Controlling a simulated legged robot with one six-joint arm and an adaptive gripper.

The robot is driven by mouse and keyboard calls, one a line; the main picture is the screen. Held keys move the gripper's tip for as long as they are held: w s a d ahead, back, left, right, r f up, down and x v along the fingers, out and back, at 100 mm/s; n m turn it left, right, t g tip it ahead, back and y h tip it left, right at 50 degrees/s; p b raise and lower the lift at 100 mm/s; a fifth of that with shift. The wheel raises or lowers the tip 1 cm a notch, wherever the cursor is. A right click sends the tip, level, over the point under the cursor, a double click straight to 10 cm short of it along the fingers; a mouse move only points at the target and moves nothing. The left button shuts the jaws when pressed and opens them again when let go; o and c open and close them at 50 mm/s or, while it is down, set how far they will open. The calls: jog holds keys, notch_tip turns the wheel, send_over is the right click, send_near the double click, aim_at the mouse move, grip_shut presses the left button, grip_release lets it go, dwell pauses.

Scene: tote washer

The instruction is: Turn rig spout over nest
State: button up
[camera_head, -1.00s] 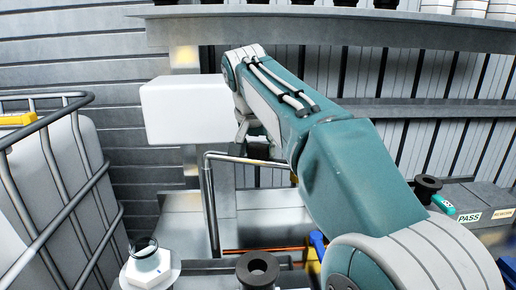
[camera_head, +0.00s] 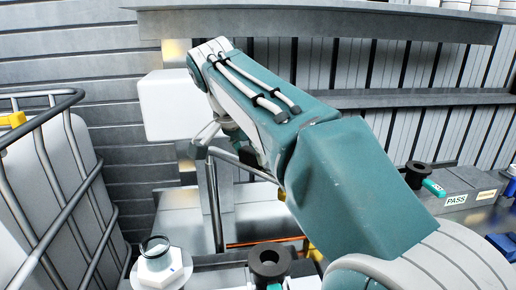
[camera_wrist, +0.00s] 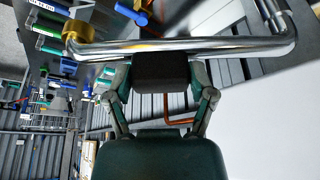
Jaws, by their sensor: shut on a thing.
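The rig spout (camera_head: 214,200) is a bent metal pipe standing in the middle of the body view. Its upper arm leaves the bend and slopes down to the right, partly hidden behind my arm. In the wrist view it is a shiny tube (camera_wrist: 225,46) with a brass-coloured end (camera_wrist: 78,32) at the left and a bend at the right. My gripper (camera_wrist: 162,74) is shut on a dark block on the spout, its fingers on both sides of it. A white hexagonal fitting with a round dark rim (camera_head: 157,262) stands at the lower left; I cannot tell whether it is the nest.
A caged white tank (camera_head: 50,165) stands at the left. A black ring-topped fitting (camera_head: 269,262) is at the bottom middle. A black knob with a green handle (camera_head: 418,178) sits by a PASS label at the right. A white box (camera_head: 170,105) is behind my gripper.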

jog(key=shift+s+a+f+m+g+h, duration=0.1)
jog(key=shift+s+a+m+g+h, duration=0.2)
jog(key=shift+s+a+m, duration=0.6)
jog(key=shift+w+a, duration=0.1)
jog(key=o, duration=1.3)
jog(key=shift+c, duration=0.2)
jog(key=shift+a, duration=0.1)
jog(key=v, duration=0.7)
jog(key=shift+a, duration=0.2)
jog(key=shift+w+d, duration=0.1)
